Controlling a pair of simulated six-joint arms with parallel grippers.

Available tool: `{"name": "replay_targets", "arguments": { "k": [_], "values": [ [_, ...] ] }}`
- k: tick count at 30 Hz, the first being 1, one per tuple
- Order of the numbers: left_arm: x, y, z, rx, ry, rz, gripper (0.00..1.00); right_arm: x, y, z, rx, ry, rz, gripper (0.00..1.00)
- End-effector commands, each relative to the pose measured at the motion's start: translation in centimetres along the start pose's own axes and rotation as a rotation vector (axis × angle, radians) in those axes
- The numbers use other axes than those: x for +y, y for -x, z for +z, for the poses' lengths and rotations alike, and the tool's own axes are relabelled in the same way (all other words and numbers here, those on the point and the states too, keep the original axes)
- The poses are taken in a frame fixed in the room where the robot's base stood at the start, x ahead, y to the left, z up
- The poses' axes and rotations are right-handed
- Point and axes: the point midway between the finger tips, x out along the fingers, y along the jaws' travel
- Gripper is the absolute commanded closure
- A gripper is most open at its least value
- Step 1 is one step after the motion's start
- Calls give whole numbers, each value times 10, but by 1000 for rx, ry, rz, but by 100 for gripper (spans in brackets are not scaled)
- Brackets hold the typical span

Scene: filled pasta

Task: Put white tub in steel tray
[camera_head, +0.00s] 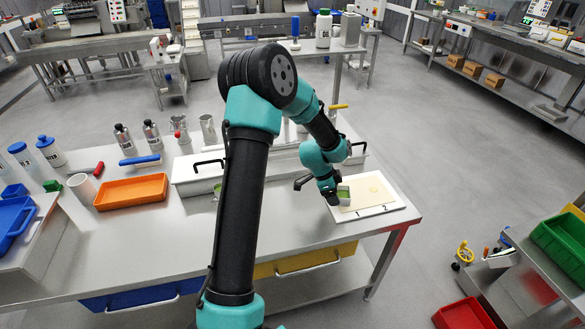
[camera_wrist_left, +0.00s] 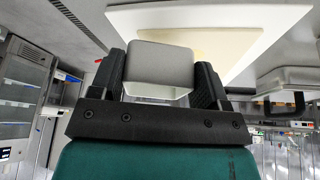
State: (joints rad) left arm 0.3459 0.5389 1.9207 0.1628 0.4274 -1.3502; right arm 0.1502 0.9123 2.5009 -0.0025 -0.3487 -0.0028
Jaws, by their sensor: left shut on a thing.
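My left gripper (camera_head: 333,196) is over the left part of a white board on the right of the table. In the left wrist view the tub (camera_wrist_left: 160,66) sits between the two black fingers (camera_wrist_left: 160,88). I cannot tell whether the tub touches the board. A long pale steel tray (camera_head: 190,187) with black end handles lies left of the board, its middle hidden by my left arm. Its handle end seems to show in the left wrist view (camera_wrist_left: 270,82). My right gripper is not in view.
The white board (camera_head: 390,208) carries a beige sheet (camera_head: 372,190). An orange tray (camera_head: 131,192), a white cup (camera_head: 82,188) and several steel bottles (camera_head: 124,138) stand on the left. Another green-filled tub (camera_head: 217,189) is partly hidden by my arm. The front of the table is clear.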

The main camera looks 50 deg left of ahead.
Motion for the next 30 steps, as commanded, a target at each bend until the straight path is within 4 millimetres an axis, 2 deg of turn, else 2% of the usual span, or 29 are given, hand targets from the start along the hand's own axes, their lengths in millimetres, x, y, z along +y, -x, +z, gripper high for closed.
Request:
{"name": "replay_targets", "arguments": {
  "k": [1, 6, 9, 12, 16, 25, 30],
  "values": [
    [-11, 11, 23, -2, 50, -23, 53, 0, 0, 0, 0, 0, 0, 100],
    [-36, 43, 87, -11, 188, -92, 53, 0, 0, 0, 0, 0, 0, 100],
    [-44, 58, 117, -16, 250, -123, 53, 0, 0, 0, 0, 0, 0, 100],
    [-48, 69, 136, -19, 289, -143, 53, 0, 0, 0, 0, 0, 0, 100],
    [-50, 74, 145, -21, 308, -153, 53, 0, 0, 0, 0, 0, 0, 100],
    [-50, 74, 145, -21, 307, -152, 53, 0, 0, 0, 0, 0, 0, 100],
    [-63, 73, 147, -21, 307, -152, 53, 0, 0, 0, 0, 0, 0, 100]
  ]
}}
